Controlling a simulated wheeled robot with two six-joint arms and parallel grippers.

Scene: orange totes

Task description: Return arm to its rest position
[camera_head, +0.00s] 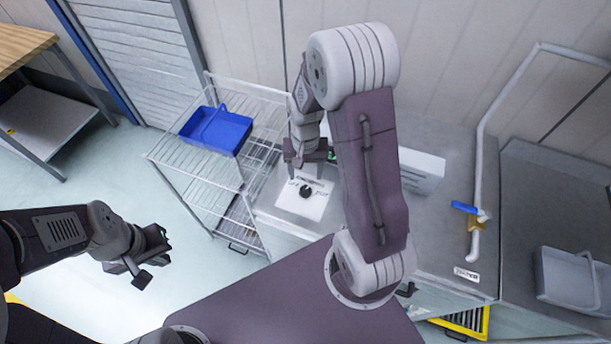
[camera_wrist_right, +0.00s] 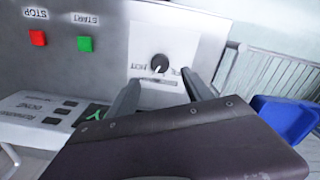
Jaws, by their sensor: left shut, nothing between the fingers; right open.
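My right arm reaches up and out over the grey counter in the head view. Its gripper (camera_head: 308,160) is open and empty, above a white panel (camera_head: 292,205) with a black round knob (camera_head: 306,191). In the right wrist view the two fingers of this gripper (camera_wrist_right: 165,88) are spread apart. The knob (camera_wrist_right: 160,63) shows beyond and between them, apparently not held. My left gripper (camera_head: 145,262) is shut and empty over the floor at the lower left, away from the counter.
A wire rack (camera_head: 245,172) with a blue tote (camera_head: 216,130) stands left of the panel. The wrist view shows a red button (camera_wrist_right: 38,38) and a green button (camera_wrist_right: 85,44).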

